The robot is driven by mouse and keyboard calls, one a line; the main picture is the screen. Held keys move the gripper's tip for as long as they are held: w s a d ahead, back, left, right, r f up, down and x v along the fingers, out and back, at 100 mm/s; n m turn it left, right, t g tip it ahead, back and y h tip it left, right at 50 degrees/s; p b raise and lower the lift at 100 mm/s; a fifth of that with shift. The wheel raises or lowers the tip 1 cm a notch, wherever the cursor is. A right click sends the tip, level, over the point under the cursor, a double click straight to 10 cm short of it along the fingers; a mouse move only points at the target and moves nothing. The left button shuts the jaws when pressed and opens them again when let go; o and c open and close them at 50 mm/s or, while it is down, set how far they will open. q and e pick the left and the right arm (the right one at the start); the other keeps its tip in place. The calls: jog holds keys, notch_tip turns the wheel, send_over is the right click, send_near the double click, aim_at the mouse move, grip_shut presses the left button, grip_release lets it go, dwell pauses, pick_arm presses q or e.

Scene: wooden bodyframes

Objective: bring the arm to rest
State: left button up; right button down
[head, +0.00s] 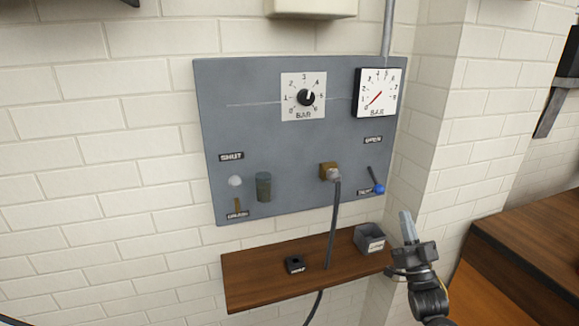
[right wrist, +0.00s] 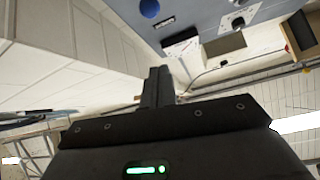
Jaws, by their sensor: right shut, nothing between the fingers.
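My right gripper (head: 407,226) is shut and empty. It points up in the head view, to the right of the small grey bin on the wooden shelf and below the panel's right edge. Its shut fingers also show in the right wrist view (right wrist: 158,88), with nothing between them. My left gripper is not in view.
A grey wall panel (head: 260,120) carries a dial (head: 305,97), a gauge (head: 376,93), a blue-knobbed lever (head: 377,182) and a hose fitting (head: 330,172). Below, a wooden shelf (head: 255,285) holds a black holder (head: 294,264) and the grey bin (head: 369,239). A wooden bench (head: 530,240) stands right.

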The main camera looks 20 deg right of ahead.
jog(key=s+a+f+n+g+y, duration=0.1)
jog(key=s+a+f+g, duration=0.2)
jog(key=a+f+g, duration=0.5)
jog(key=s+a+f+n+g+y, duration=0.1)
jog(key=s+a+f+g, duration=0.3)
jog(key=f, duration=0.9)
jog(key=s+a+f+n+g, duration=0.1)
jog(key=s+a+f+g, duration=0.25)
jog(key=s, duration=0.35)
jog(key=s+a+f+n+g+y, duration=0.1)
jog(key=s+a+f+n+g, duration=0.2)
jog(key=s, duration=0.4)
jog(key=s+a+f+g, duration=0.2)
jog(key=s+a+g, duration=0.1)
jog(key=s+g, duration=0.3)
notch_tip(320, 180, down, 24)
jog(key=s, duration=0.2)
jog(key=s+d+f+g, duration=0.1)
jog(key=s+d+f, duration=0.1)
jog(key=s+f, duration=1.4)
jog(key=shift+s+d+f, duration=0.25)
jog(key=shift+d+f, duration=0.15)
jog(key=shift+f, duration=0.1)
